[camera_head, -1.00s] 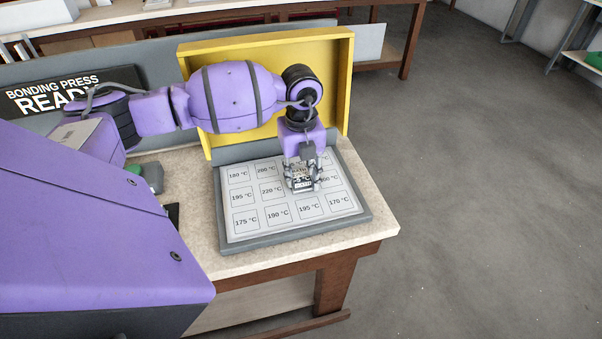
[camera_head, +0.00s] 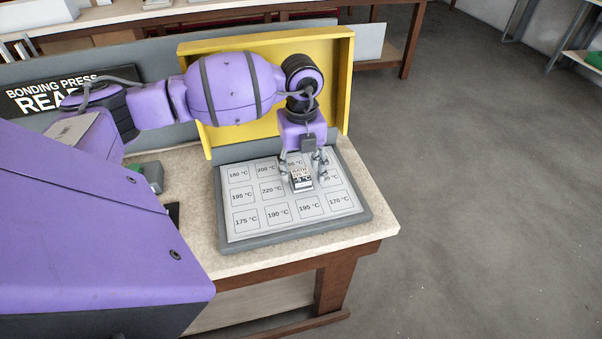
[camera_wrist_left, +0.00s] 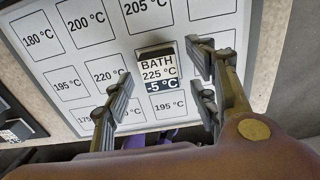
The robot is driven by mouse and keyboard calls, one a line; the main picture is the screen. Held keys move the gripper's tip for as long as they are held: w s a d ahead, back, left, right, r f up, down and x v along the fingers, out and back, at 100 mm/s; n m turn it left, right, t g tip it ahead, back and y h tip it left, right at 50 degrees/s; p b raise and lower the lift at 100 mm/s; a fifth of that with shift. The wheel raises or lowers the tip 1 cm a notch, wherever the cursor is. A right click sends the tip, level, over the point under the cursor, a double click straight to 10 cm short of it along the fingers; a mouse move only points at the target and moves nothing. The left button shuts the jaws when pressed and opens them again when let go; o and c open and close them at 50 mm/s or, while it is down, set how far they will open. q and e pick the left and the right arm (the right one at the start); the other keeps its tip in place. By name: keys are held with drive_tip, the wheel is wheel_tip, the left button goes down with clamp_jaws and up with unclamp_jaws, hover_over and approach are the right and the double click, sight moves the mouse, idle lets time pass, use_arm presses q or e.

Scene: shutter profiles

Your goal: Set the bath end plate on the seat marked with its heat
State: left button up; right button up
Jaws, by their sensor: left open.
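The bath end plate (camera_head: 302,180) is a small block with a label reading BATH, 225 °C and -5 °C. It sits on the third seat of the middle row of the grey seat board (camera_head: 228,222). It covers that seat's marking. In the left wrist view the plate (camera_wrist_left: 158,70) shows between the fingers, with its label facing up. My left gripper (camera_head: 303,168) is open, with its fingers apart on either side of the plate and clear of it. My right gripper is not in view.
Other seats around the plate are bare, marked 180, 200, 205, 195, 220, 175, 190, 195 and 170 °C. A yellow panel (camera_head: 222,52) stands behind the board. A sign (camera_head: 50,92) reads BONDING PRESS READY, partly hidden. Floor to the right is clear.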

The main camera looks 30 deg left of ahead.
sight(301, 175)
use_arm(q)
wheel_tip(301, 175, up, 10)
drive_tip(key=shift+r, duration=0.2)
